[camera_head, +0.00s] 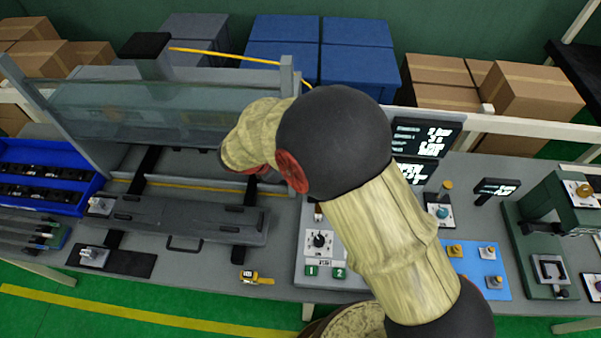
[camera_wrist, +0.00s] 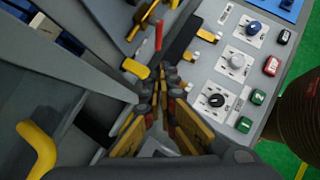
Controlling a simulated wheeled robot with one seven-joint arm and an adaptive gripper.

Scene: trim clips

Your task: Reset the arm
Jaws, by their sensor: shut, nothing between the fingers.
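My arm reaches in from the lower right of the head view, with pale, wood-like links and dark round joints. It bends at the top, and its far end points left over the bench. My gripper is hidden behind the arm there. In the wrist view my gripper (camera_wrist: 168,80) has its yellow-and-dark fingers together and nothing held between them. The fingers hang over the grey bench, left of a control panel (camera_wrist: 232,75) with knobs and green buttons. I cannot tell how high the fingertips are above the surface.
The grey fixture with a clear screen (camera_head: 165,110) and a dark grey long part (camera_head: 190,218) stand left of the arm. A blue bin (camera_head: 45,178) is at far left. Display screens (camera_head: 425,135) and a green press (camera_head: 545,235) are to the right. A yellow tape measure (camera_head: 257,278) lies at the front.

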